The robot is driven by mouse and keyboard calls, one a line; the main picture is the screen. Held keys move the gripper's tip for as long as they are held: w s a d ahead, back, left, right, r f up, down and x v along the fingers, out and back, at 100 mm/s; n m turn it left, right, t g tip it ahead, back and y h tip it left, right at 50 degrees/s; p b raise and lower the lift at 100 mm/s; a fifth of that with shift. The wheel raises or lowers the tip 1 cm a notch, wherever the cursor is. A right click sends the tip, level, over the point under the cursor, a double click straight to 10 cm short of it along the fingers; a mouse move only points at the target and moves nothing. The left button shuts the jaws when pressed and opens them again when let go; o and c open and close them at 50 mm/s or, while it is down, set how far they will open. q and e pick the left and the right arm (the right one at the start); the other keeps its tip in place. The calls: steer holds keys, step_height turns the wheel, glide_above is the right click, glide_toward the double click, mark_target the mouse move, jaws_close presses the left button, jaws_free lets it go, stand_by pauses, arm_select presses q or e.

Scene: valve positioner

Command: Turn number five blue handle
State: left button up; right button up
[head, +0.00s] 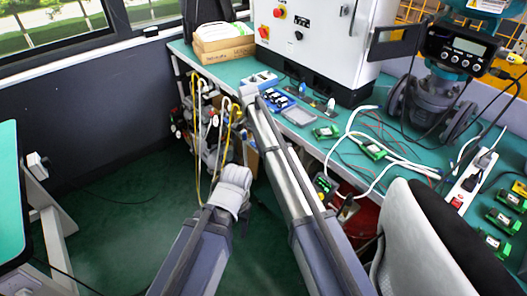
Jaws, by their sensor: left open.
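My left gripper (236,182) is at the end of the arm coming from the lower left, over the green floor. It is open and touches nothing; its fingers are hard to make out. Piping and fittings with yellow and white hoses (207,125) stand below the bench's left end, beyond my left gripper. I cannot make out a number five or a blue handle among them.
The green-topped bench (425,130) carries a white control cabinet (318,40), cardboard boxes (222,45), blue trays and loose cables. A chair (440,245) blocks the lower right. A table (10,190) stands at the left.

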steer(key=p+v, duration=0.7)
steer(key=shift+r, duration=0.4)
steer(key=shift+w+a, duration=0.1)
steer(key=shift+w, duration=0.05)
